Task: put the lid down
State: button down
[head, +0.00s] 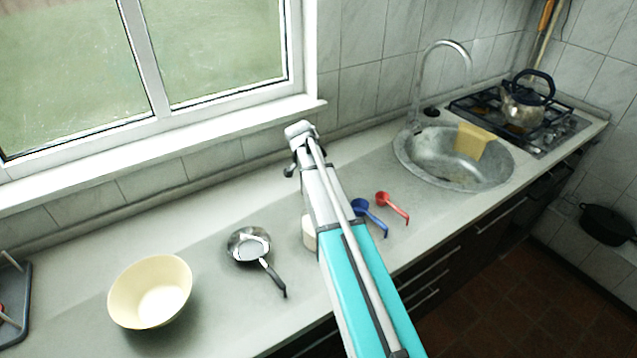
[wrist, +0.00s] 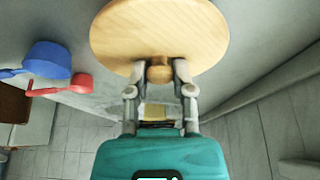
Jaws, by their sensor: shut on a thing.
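In the wrist view, my gripper (wrist: 160,72) is shut on the round knob of a light wooden lid (wrist: 158,28). The lid is a flat disc, its top edge cut off by the frame. In the head view my arm hides the gripper and I cannot make out the lid. A cream-coloured vessel (head: 309,232) is partly hidden behind my arm on the counter; I cannot tell whether it is open on top.
On the counter (head: 215,290) stand a cream bowl (head: 150,290), a small steel pan (head: 248,246), a blue ladle (head: 366,213) and a red ladle (head: 392,205). The sink (head: 450,160) with a yellow cloth (head: 474,140) and the kettle (head: 526,105) on the hob are at right.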

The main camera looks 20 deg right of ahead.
jog(key=shift+w+d+f+b, duration=0.2)
jog(key=shift+f+b, duration=0.15)
jog(key=shift+f, duration=0.25)
jog(key=shift+a+f+b, duration=0.1)
jog(key=shift+f+b, duration=1.1)
jog(key=shift+f, duration=0.2)
jog(key=shift+c, duration=2.4)
grip_release()
jog(key=shift+r, duration=0.1)
jog(key=shift+r, duration=0.1)
jog(key=shift+p+v, duration=1.15)
jog(key=shift+v, duration=0.05)
jog(key=p+v, duration=0.9)
jog(key=shift+s+r, duration=0.1)
jog(key=shift+r, duration=0.25)
